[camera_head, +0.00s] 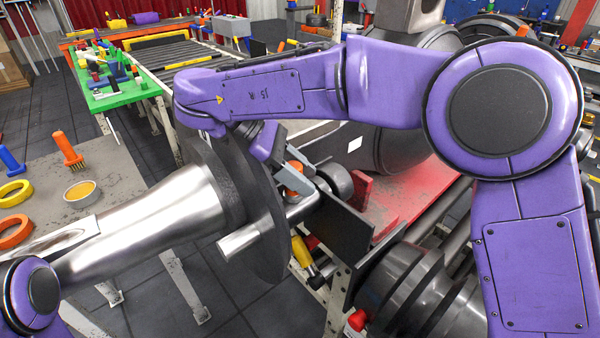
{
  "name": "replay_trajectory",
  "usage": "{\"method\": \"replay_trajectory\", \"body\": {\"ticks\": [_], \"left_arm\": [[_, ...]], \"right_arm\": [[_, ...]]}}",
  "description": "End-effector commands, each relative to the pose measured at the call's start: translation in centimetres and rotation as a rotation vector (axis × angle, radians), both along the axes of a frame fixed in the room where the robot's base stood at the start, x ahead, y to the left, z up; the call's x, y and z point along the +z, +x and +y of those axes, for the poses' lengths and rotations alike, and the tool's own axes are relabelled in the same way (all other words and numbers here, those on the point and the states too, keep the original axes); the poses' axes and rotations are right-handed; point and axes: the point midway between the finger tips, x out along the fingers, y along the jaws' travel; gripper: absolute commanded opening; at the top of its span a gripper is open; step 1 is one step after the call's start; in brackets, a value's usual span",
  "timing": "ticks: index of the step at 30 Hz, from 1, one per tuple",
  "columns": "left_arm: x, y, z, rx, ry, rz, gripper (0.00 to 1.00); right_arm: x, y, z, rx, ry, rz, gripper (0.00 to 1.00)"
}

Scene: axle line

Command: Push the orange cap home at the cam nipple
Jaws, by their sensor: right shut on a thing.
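A small orange part, which looks like the orange cap (295,166), shows at the fingertips of my right gripper (288,176). The right gripper reaches down behind the big dark disc (262,215) of the axle, and its fingers are shut on the orange cap. The fingers hide most of the cap. I cannot make out the cam nipple, nor whether the cap touches it. My left arm shows only as a purple joint at the lower left; its gripper is out of view.
The shiny axle (150,225) runs from the lower left to the disc. A dark upright plate (340,225) and a red stand (410,190) are close right of the gripper. A grey table (120,160) with a brush and rings stands left. A green tray (115,95) is behind.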

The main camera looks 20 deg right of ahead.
Motion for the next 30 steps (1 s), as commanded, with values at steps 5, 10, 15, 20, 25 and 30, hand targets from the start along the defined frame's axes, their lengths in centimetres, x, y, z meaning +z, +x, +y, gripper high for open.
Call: {"method": "replay_trajectory", "body": {"ticks": [5, 10, 15, 20, 25, 30], "left_arm": [[-0.7, 0.0, 0.0, 0.0, 0.0, 0.0, 0.67], [-0.6, 0.0, 0.0, 0.0, 0.0, 0.0, 0.67], [-0.6, 0.0, 0.0, 0.0, 0.0, 0.0, 0.67], [0.1, 0.0, 0.0, 0.0, 0.0, 0.0, 0.67], [3.8, 0.0, 0.0, 0.0, 0.0, 0.0, 0.67], [7.7, 0.0, 0.0, 0.0, 0.0, 0.0, 0.67]], "right_arm": [[-0.7, 0.0, 0.0, 0.0, 0.0, 0.0, 0.08], [-0.6, 0.0, 0.0, 0.0, 0.0, 0.0, 0.66], [-0.6, 0.0, 0.0, 0.0, 0.0, 0.0, 0.66], [0.0, 0.1, 0.3, 0.001, -0.001, 0.0, 0.66], [3.1, 1.0, 2.3, 0.001, -0.001, 0.0, 0.66], [5.7, 2.0, 4.8, 0.001, -0.002, 0.001, 0.66]]}}
